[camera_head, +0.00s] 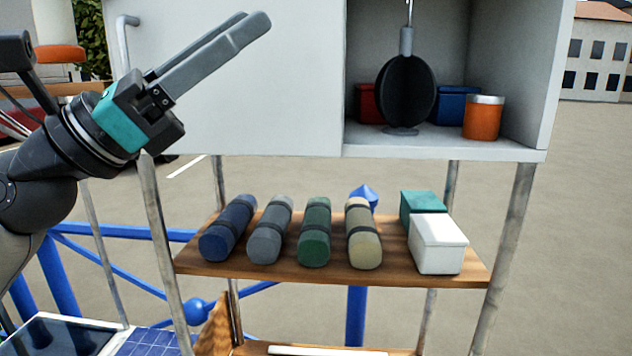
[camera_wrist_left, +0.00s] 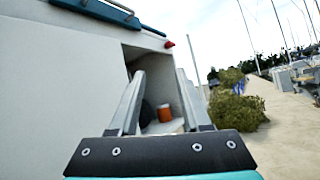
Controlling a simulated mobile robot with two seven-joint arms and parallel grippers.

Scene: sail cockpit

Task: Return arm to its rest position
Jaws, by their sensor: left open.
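My left gripper (camera_head: 258,22) is raised at the upper left of the head view, in front of the closed part of the white cabinet (camera_head: 240,110). Its two long grey fingers point up and to the right, open with nothing between them. In the left wrist view the same fingers (camera_wrist_left: 160,95) stand apart and empty, with the cabinet's open compartment beyond them. My right gripper is in neither view.
The open compartment holds a black round pan (camera_head: 406,90), an orange canister (camera_head: 483,118), a red box (camera_head: 369,103) and a blue box (camera_head: 457,105). Below, a wooden shelf (camera_head: 300,268) bears several rolled bundles, a teal box (camera_head: 424,203) and a white box (camera_head: 437,245). Blue railings (camera_head: 120,283) stand at lower left.

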